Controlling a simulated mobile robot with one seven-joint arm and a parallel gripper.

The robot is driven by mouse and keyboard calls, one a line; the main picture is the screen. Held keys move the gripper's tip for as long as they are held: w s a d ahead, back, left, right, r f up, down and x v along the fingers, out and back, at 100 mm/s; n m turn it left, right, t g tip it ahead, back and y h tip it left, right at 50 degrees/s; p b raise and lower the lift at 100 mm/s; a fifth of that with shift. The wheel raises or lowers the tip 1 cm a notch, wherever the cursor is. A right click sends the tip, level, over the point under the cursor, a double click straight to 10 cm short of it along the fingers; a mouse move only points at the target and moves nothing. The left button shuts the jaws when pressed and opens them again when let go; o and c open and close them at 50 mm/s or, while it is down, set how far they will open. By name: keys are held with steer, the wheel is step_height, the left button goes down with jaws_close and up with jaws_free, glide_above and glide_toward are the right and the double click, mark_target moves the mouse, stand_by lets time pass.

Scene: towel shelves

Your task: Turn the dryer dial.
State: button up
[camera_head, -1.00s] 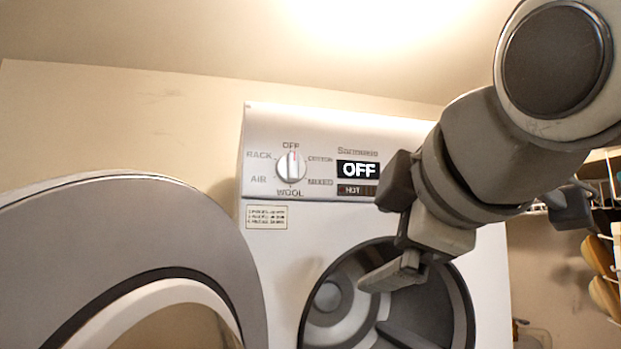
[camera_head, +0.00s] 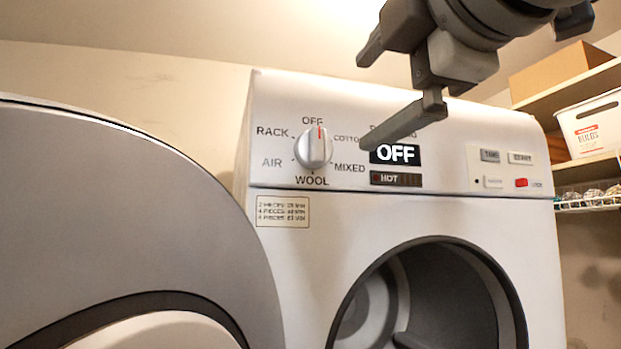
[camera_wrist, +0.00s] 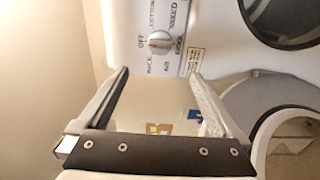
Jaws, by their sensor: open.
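The dryer dial (camera_head: 314,147) is a round silver knob on the white dryer's (camera_head: 460,210) top panel. Its red mark points up at OFF, and RACK, AIR, WOOL, MIXED and COTTON are printed around it. The display (camera_head: 395,154) reads OFF. My gripper (camera_head: 366,98) is open and empty, to the upper right of the dial and in front of the panel, apart from the dial. In the wrist view the dial (camera_wrist: 159,42) lies beyond the two spread fingers (camera_wrist: 160,83), roughly in line with the gap between them.
The round dryer door (camera_head: 150,230) stands wide open at the left, and the drum opening (camera_head: 440,300) is below the panel. Buttons (camera_head: 491,182) and a red switch (camera_head: 521,183) sit at the panel's right. Shelves with a white bin (camera_head: 595,125) and a cardboard box (camera_head: 563,72) stand at the right.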

mark_target(319, 144)
steer(key=p+x, duration=0.3)
steer(key=x, duration=1.4)
steer(key=shift+f+p, duration=0.1)
steer(key=shift+p, duration=0.2)
steer(key=shift+c, duration=0.2)
steer(key=c, duration=1.2)
